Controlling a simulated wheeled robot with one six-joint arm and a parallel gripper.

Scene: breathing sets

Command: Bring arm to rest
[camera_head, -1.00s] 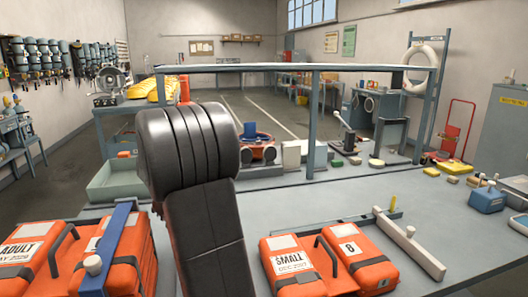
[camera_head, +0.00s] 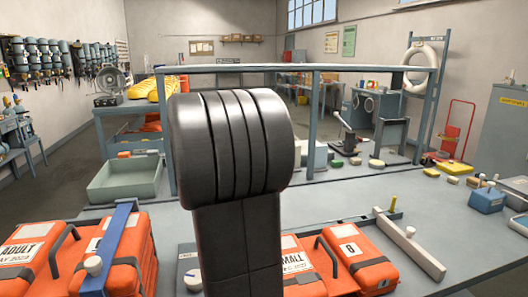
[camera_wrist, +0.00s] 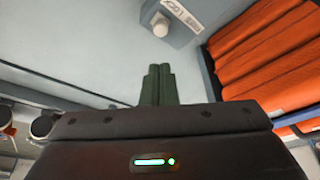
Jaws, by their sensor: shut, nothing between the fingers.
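My arm stands upright in the middle of the head view, its black padded joint hiding part of the bench and things behind it. My gripper (camera_wrist: 157,84) shows in the wrist view with its two dark green fingers together and nothing between them. The fingers point over a pale grey surface (camera_wrist: 95,45), apart from the things around them. My gripper cannot be seen in the head view.
Orange cases marked ADULT (camera_head: 30,250) and SMALL (camera_head: 302,270) lie on the grey bench (camera_head: 440,240). A grey-green tray (camera_head: 125,180) stands left. A rail (camera_head: 350,68) spans the back.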

